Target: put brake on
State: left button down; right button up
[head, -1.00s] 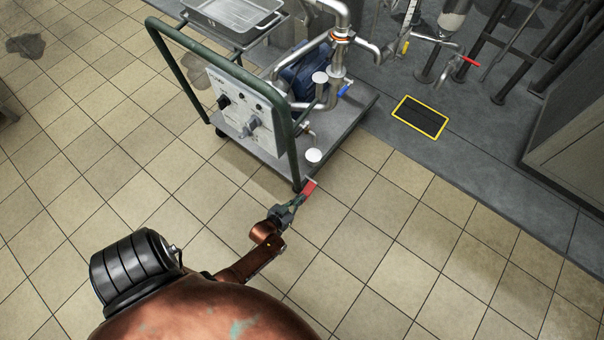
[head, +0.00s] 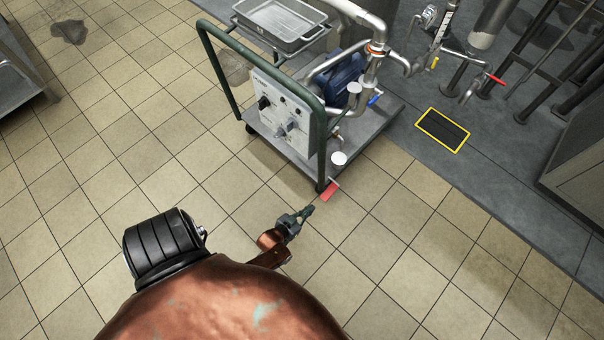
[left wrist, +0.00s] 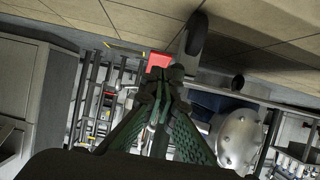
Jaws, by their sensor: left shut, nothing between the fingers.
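The brake is a red pedal (head: 329,192) at the foot of the cart's near corner, by the caster. It also shows in the left wrist view as a red plate (left wrist: 158,60) just beyond the fingertips, beside the dark caster wheel (left wrist: 196,35). My left gripper (head: 309,209) is shut and empty. In the head view its tips are just left of and below the pedal, with a small gap of floor showing between. In the left wrist view the closed fingers (left wrist: 168,76) point toward the pedal. Whether the pedal is up or down I cannot tell. My right gripper is not in view.
The cart (head: 365,125) has a green tube handle (head: 322,150), a control panel (head: 281,112) and a metal tray (head: 279,22) on top. Pipes and a yellow-edged floor grate (head: 442,130) are to its right. The tiled floor (head: 400,270) in front is clear.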

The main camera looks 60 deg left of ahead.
pick_arm(q)
jog(key=shift+s+d+f, duration=0.15)
jog(key=shift+s+d, duration=0.05)
jog(key=shift+s, duration=0.45)
jog(key=shift+s+d+f, duration=0.1)
jog(key=shift+s+d, duration=0.05)
jog(key=shift+s, duration=0.5)
